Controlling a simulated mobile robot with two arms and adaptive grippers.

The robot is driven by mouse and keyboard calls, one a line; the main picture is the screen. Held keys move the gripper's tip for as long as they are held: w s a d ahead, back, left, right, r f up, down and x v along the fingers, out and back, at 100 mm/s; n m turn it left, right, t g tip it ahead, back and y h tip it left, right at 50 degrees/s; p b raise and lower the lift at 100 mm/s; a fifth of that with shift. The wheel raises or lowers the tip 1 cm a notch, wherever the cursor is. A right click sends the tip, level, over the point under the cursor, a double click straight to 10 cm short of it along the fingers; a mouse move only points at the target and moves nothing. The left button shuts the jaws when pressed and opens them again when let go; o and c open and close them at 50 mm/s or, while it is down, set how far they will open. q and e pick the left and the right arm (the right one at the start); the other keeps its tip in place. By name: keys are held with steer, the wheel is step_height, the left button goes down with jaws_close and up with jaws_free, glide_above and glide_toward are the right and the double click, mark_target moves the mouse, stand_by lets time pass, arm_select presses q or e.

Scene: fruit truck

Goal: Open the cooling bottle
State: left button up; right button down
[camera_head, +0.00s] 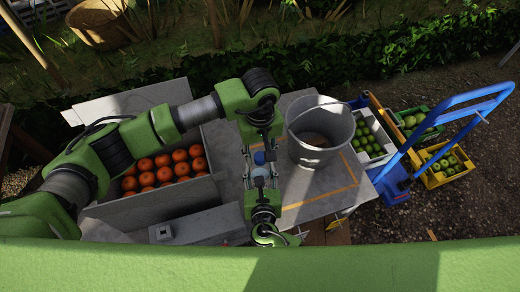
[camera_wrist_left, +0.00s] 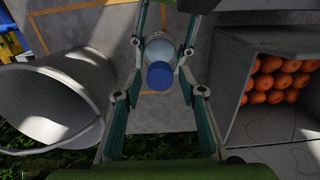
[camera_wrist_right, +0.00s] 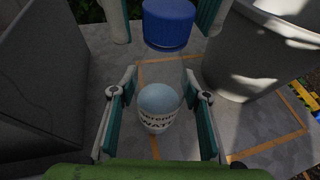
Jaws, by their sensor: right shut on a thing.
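The cooling bottle is clear with a blue cap and a printed label (camera_wrist_right: 157,118). My right gripper (camera_head: 262,190) is shut on the bottle, coming from the bottom of the head view. The blue cap (camera_head: 259,158) faces my left gripper (camera_head: 261,147), which comes from above in that view. In the left wrist view the cap (camera_wrist_left: 160,75) is between my left fingers, with a gap on either side. The cap (camera_wrist_right: 168,25) is also between those fingers in the right wrist view. My left gripper is open. The grippers partly hide the bottle in the head view.
A grey metal bucket (camera_head: 320,126) stands right of the grippers on the grey table (camera_head: 330,203). A grey box (camera_head: 158,202) of oranges is at the left. A crate of green fruit (camera_head: 372,137) and a blue hand truck (camera_head: 440,115) are farther right.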

arm_select(q)
jaws_close()
